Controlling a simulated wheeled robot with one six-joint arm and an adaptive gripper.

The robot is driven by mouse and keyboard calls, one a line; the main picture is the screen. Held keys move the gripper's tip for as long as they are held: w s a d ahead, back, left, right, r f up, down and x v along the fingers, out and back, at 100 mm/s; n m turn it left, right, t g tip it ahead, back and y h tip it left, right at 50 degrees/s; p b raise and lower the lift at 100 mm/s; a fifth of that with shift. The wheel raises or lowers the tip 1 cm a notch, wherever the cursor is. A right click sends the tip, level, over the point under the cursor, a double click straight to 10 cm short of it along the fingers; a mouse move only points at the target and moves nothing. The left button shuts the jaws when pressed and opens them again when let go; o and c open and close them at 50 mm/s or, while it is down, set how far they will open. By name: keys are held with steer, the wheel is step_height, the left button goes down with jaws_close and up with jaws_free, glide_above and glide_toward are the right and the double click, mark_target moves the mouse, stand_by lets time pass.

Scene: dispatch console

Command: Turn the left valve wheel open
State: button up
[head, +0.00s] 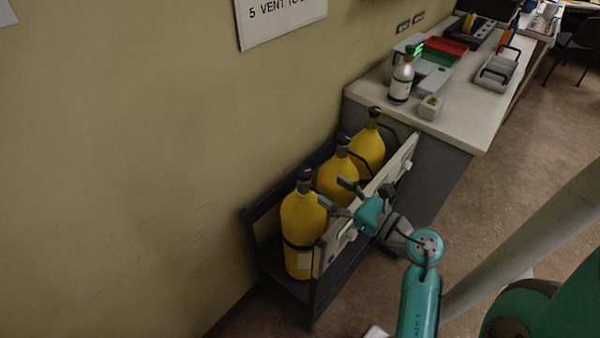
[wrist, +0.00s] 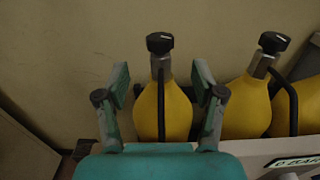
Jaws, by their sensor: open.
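Three yellow cylinders stand in a dark rack. The left valve wheel (head: 305,175) is a small black knob on top of the nearest, left cylinder (head: 300,220). In the wrist view the left valve wheel (wrist: 160,42) has a pale mark on its top, and its cylinder (wrist: 163,112) appears between my fingers. My gripper (head: 335,194) is open and empty, its fingers pointing toward the left cylinder from the panel side. In the wrist view my gripper (wrist: 161,85) shows its fingers spread on both sides of the valve neck, with the knob beyond the fingertips and apparently untouched.
The middle cylinder (head: 335,176) and far cylinder (head: 367,147) stand close behind, with black hoses. A pale panel (head: 333,243) runs along the rack front. The wall (head: 130,160) is close behind. A counter (head: 455,126) with a bottle and trays lies beyond.

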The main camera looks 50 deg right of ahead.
mark_target(304, 171)
steer(key=w, duration=0.9)
steer(key=shift+w+a, duration=0.2)
steer(key=shift+w, duration=0.05)
steer(key=c, duration=1.2)
steer(key=shift+o, duration=0.2)
steer(key=shift+y, duration=0.3)
steer(key=n+y, duration=0.1)
steer(key=y, duration=0.1)
steer(key=n+g+y, duration=0.1)
steer(key=n+y, duration=0.1)
steer(key=shift+d+r+n+y, duration=0.1)
steer(key=shift+d+n+y, duration=0.05)
steer(key=shift+n+y, duration=0.15)
steer(key=shift+n+g+y, duration=1.05)
steer(key=shift+n+y, duration=0.2)
steer(key=shift+y, duration=0.5)
steer(key=shift+n+g+y, duration=1.05)
steer(key=shift+n+y, duration=0.2)
steer(key=shift+y, duration=0.5)
steer(key=shift+g, duration=0.3)
